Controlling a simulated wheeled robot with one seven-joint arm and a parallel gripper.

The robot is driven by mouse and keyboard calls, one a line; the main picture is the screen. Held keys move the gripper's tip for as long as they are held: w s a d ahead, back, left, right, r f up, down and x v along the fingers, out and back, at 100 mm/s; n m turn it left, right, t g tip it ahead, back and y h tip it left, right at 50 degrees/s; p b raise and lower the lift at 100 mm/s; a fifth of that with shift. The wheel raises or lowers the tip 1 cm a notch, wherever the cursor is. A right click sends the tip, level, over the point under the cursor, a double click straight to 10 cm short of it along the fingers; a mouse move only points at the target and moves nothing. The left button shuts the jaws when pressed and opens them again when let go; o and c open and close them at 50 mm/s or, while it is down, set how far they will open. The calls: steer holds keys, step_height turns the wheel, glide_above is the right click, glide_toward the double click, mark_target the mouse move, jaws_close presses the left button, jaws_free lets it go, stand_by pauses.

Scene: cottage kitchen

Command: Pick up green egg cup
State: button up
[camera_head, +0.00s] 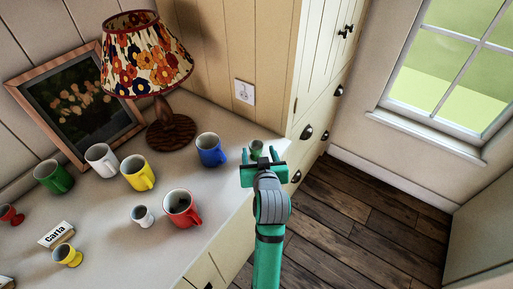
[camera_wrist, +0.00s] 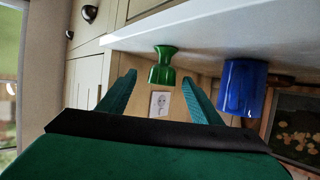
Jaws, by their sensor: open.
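The green egg cup (camera_head: 256,146) stands near the right end of the counter, just beyond my gripper (camera_head: 261,156) in the head view, which partly hides it. In the wrist view, which is turned upside down, the green egg cup (camera_wrist: 162,66) shows between and just ahead of the fingertips of my gripper (camera_wrist: 158,77). My gripper is open and empty. I cannot tell whether either finger touches the cup.
The blue mug (camera_head: 210,149) stands left of the egg cup; it also shows in the wrist view (camera_wrist: 242,88). A red mug (camera_head: 181,208), a white egg cup (camera_head: 143,216), a yellow mug (camera_head: 138,173) and a lamp (camera_head: 148,55) stand further left. The counter (camera_head: 222,200) ends at the right.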

mark_target(255, 145)
steer(key=x, duration=0.7)
steer(key=shift+w+a+f, duration=0.1)
steer(key=shift+w+a, duration=0.05)
steer(key=shift+a, duration=0.1)
steer(key=shift+w+f, duration=0.15)
steer(key=shift+w, duration=0.35)
steer(key=shift+s+a, duration=0.1)
steer(key=shift+a, duration=0.05)
steer(key=c, duration=0.9)
steer(key=shift+c, duration=1.3)
